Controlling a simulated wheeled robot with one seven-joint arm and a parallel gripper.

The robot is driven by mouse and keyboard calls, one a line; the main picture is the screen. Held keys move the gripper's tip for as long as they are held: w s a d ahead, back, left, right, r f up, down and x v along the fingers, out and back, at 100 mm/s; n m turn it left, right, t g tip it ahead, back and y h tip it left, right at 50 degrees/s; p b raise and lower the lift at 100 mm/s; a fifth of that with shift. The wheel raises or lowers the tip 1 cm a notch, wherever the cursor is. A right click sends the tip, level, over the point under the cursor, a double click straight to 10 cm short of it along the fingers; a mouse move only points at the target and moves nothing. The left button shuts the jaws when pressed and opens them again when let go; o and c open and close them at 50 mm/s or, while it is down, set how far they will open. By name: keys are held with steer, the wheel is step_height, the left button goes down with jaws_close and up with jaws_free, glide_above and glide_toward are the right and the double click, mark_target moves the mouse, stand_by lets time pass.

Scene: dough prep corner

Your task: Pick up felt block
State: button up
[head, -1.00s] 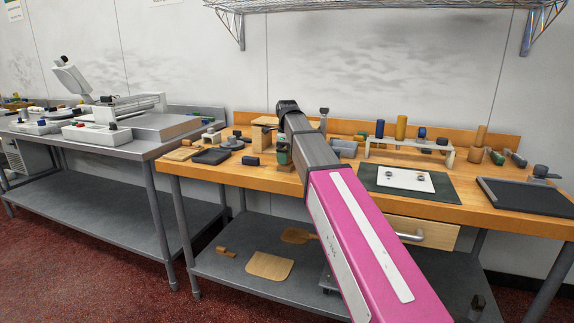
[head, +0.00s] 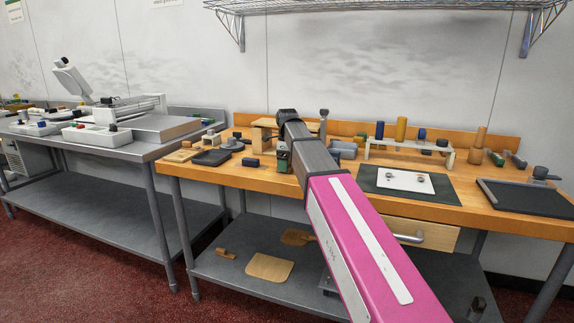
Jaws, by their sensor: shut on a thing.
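My arm reaches across the wooden bench, and its dark wrist bends down at the far end. My gripper (head: 284,160) is mostly hidden by my own arm; a small dark and green part shows at the arm's left edge, low over the bench. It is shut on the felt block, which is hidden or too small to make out.
A small dark block (head: 252,162) lies just left of my gripper, with a black tray (head: 212,158) beyond it. A wooden stand (head: 262,134) is behind my wrist. A white rack (head: 410,149) and a dark mat (head: 445,191) are to the right.

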steer(key=r, duration=0.4)
steer(key=shift+s+a+r, duration=0.2)
steer(key=shift+s+a, duration=0.1)
steer(key=shift+a, duration=0.05)
steer(key=s+a+r, duration=0.6)
steer(key=a, duration=0.2)
steer(key=shift+s+a+r, duration=0.15)
steer(key=shift+s+a, duration=0.05)
steer(key=shift+s, duration=0.15)
steer(key=shift+o, duration=1.4)
steer(key=c, duration=0.4)
steer(key=shift+o, duration=0.2)
